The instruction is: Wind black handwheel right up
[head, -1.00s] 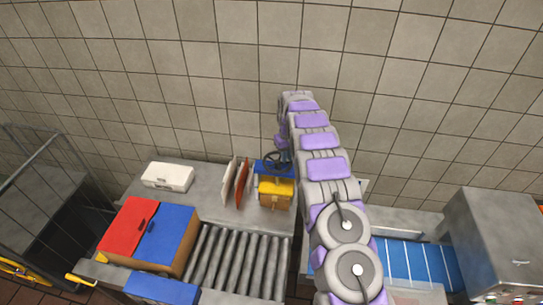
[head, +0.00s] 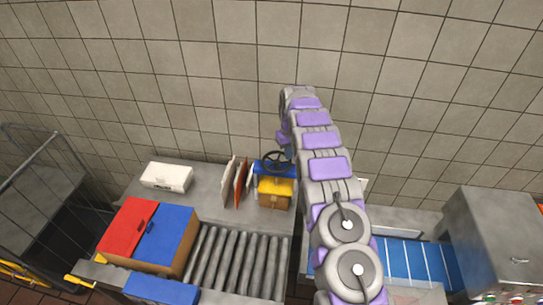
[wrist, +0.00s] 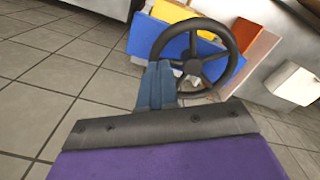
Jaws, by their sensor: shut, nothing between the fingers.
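The black handwheel (head: 275,160) stands at the back of the grey worktop, above a blue part, just left of my arm. In the wrist view the handwheel (wrist: 232,62) fills the upper middle, with its spokes and hub showing. My gripper (wrist: 158,68) has its blue fingers together with nothing between them. Its tips overlap the lower left of the wheel's rim in the wrist view; I cannot tell whether they touch it. In the head view my arm's end hides most of the gripper.
A yellow box (head: 275,193) sits just in front of the handwheel. Upright white and red-brown boards (head: 240,183) stand to its left. A white box (head: 167,176), a red-and-blue-topped carton (head: 150,235) and a roller conveyor (head: 238,262) lie further left and forward. A tiled wall is behind.

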